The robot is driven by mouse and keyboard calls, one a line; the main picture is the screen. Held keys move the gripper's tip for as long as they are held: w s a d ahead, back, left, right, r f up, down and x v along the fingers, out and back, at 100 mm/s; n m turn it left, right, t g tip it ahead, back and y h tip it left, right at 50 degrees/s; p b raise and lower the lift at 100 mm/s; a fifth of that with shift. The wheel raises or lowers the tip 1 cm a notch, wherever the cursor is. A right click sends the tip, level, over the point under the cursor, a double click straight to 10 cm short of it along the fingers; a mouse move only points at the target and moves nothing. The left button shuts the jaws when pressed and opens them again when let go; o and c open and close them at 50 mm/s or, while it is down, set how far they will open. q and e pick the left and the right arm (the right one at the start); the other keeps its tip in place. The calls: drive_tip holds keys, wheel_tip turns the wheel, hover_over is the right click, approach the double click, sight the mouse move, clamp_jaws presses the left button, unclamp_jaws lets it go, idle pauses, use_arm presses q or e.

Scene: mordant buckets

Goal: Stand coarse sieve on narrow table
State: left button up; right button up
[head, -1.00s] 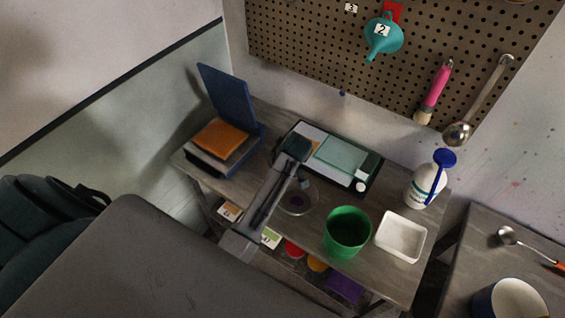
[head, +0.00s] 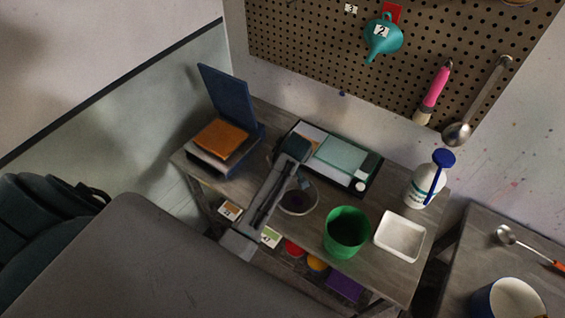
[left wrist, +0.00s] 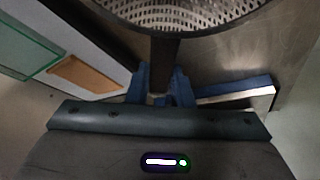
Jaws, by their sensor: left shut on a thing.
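The coarse sieve (left wrist: 185,14) is a round, perforated metal bowl with a dark handle (left wrist: 165,62), at the top of the left wrist view. In the head view its round rim (head: 314,205) shows beside my left arm, over the grey wooden table (head: 388,276). My left gripper (left wrist: 162,88) has blue fingers shut on the sieve's handle. In the head view the left gripper (head: 293,152) is near the table's middle, partly hiding the sieve. I cannot tell whether the sieve touches the table. My right gripper is not in view.
Around the sieve are a dark tray (head: 372,179), a green cup (head: 347,234), a white dish (head: 401,237), a white bottle (head: 423,186) and a blue stand with an orange block (head: 221,137). A pegboard (head: 330,50) hangs behind. Another table (head: 483,245) stands at right.

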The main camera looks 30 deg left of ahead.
use_arm(q)
drive_tip(key=shift+f, duration=0.4)
drive_tip(key=o, duration=0.9)
drive_tip(key=shift+o, duration=0.2)
drive_tip(key=shift+s+d+r+b, duration=0.15)
drive_tip(key=shift+d+r+b, duration=0.1)
drive_tip(key=shift+r+b, duration=0.25)
drive_tip(key=b+v, duration=0.2)
drive_tip(key=v, duration=0.7)
drive_tip(key=shift+s+d+r+b, duration=0.1)
drive_tip(key=shift+r+b, duration=0.2)
drive_tip(key=shift+r, duration=0.1)
